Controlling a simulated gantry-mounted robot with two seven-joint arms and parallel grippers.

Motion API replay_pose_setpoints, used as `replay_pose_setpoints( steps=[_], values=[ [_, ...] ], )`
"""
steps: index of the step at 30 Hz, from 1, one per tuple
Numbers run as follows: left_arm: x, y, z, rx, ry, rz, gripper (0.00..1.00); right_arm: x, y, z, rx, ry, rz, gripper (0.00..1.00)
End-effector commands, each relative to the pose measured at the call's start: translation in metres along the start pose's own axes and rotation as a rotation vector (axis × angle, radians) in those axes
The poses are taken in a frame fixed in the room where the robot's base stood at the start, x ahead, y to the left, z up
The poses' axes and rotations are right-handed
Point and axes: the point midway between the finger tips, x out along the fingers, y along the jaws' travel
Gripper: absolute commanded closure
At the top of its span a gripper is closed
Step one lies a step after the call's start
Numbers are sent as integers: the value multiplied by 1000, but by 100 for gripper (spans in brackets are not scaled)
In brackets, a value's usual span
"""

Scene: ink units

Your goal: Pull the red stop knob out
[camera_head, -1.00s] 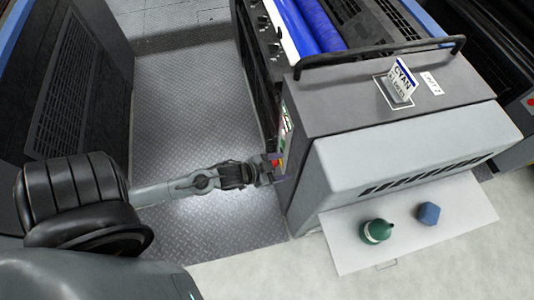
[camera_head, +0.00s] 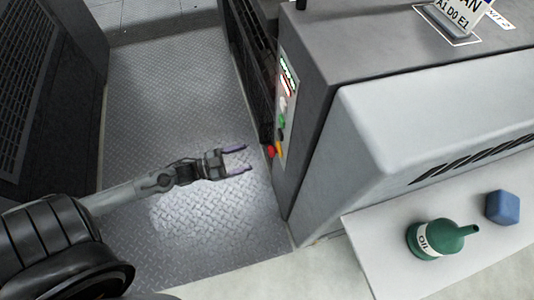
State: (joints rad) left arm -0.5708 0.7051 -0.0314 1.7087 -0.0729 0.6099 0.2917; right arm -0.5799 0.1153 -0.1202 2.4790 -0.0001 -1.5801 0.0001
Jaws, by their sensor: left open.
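The red stop knob (camera_head: 270,151) sits low on the control panel (camera_head: 283,105) on the left side of the grey machine unit. A yellow part shows right beside it, with a green button and other controls above. My left gripper (camera_head: 244,160) is open and empty, its two purple-tipped fingers pointing right toward the knob. A small gap lies between the fingertips and the knob. My right gripper is not in view.
A green oil can (camera_head: 437,238) and a blue block (camera_head: 502,207) rest on the white sheet (camera_head: 365,240) in front of the machine. The patterned metal floor (camera_head: 165,90) left of the panel is clear.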

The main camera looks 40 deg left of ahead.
Motion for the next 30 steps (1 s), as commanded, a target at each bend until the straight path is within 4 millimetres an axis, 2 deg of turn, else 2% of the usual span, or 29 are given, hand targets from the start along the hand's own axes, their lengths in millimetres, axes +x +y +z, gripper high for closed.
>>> replay_pose_setpoints(
  steps=[5, 19, 24, 30],
  values=[
    [15, 0, 3, 1, 9, 4, 31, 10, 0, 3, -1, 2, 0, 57],
    [86, 1, 3, 2, 7, 3, 31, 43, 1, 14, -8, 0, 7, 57],
    [101, 1, 2, 1, 5, 3, 31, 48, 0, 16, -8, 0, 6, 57],
    [106, 1, 0, 0, 5, 4, 31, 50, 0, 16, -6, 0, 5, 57]
  ],
)
